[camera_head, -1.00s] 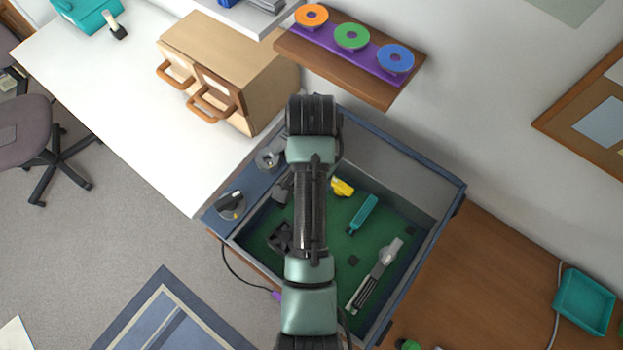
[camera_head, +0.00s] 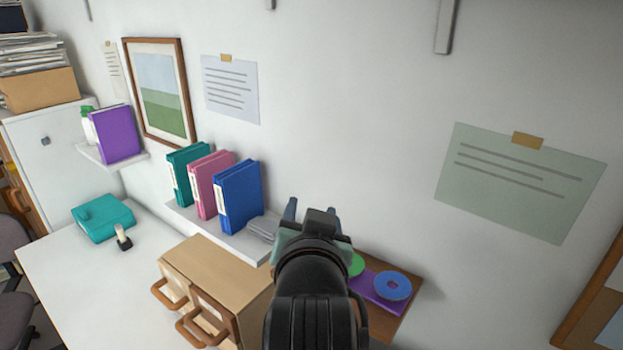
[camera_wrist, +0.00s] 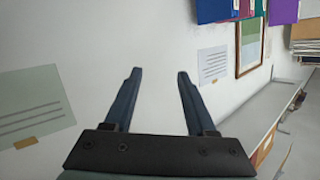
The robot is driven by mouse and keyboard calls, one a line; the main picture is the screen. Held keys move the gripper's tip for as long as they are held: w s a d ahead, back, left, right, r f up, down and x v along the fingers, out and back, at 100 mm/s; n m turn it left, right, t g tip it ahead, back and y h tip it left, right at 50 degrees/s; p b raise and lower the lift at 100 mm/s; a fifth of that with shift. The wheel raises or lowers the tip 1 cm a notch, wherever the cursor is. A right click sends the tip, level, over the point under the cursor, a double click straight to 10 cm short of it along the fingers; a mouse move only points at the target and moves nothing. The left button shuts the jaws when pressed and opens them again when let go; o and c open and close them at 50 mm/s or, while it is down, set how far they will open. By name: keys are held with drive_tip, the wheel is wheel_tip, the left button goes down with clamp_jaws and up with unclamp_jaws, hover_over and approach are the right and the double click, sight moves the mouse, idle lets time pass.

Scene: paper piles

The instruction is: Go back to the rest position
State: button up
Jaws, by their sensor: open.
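My arm rises from the bottom middle of the head view, in front of the small wooden shelf. My gripper (camera_head: 312,207) is at its far end, partly hidden behind my own wrist. In the wrist view, my gripper (camera_wrist: 158,78) shows its two dark blue fingers wide apart, with nothing between them. Only the white wall shows beyond the fingertips, and the gripper touches nothing that I can see.
A wooden shelf (camera_head: 385,322) with a green disc (camera_head: 356,265) and a blue disc (camera_head: 393,286) is partly behind my arm. Binders (camera_head: 238,196) stand on a white shelf (camera_head: 215,231). A wooden drawer box (camera_head: 218,272) sits on the white desk (camera_head: 90,272).

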drive_tip(key=s+r+n+t+b, duration=0.1)
drive_tip(key=s+r+t, duration=0.5)
drive_tip(key=r, duration=0.7)
drive_tip(key=s+r+n+t, duration=0.2)
drive_tip(key=s+r+t, duration=0.4)
drive_tip(key=s+r, duration=0.5)
wheel_tip(320, 180, up, 3)
drive_tip(key=shift+b, duration=0.35)
